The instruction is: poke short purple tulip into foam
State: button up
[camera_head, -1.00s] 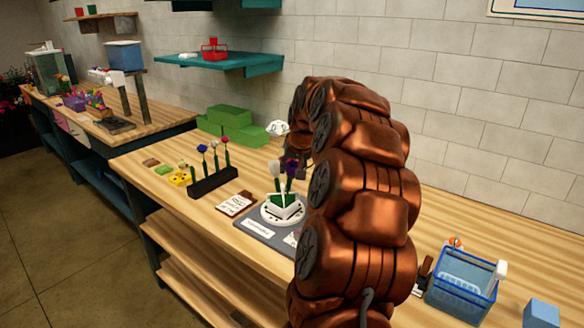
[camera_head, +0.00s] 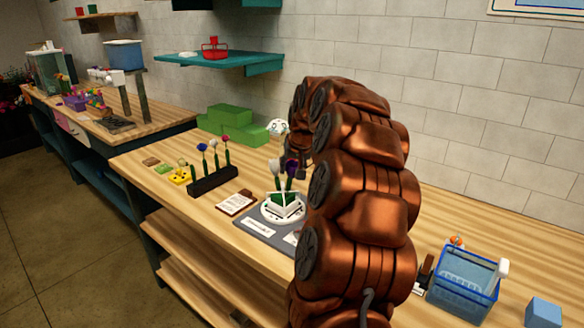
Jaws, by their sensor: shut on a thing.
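The purple tulip (camera_head: 291,167) stands upright over the green foam (camera_head: 284,198) in its white holder on a round white base (camera_head: 270,214). Its green stem reaches down to the foam's back right; I cannot tell whether the tip is in the foam or just above it. A white tulip (camera_head: 276,168) stands close to its left, above the foam. My gripper (camera_head: 299,171) is at the purple tulip's right side and shut on it. My copper-coloured arm hides most of the gripper and the fingertips.
A dark rack (camera_head: 213,183) with several flowers stands left of the foam, with a card (camera_head: 235,204) between them. Green blocks (camera_head: 230,120) lie near the wall. A blue basket (camera_head: 464,290) and a blue block (camera_head: 543,312) are at the right.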

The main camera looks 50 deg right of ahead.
jog(key=shift+w+f+b, duration=0.15)
jog(key=shift+f+b, duration=0.75)
jog(key=shift+b, duration=0.3)
dwell(1.7)
dwell(0.7)
jog(key=o, duration=0.8)
jog(key=shift+r, duration=0.2)
jog(key=shift+v, duration=3.15)
jog(key=shift+f, duration=0.1)
jog(key=o, duration=0.6)
jog(key=shift+c, duration=0.2)
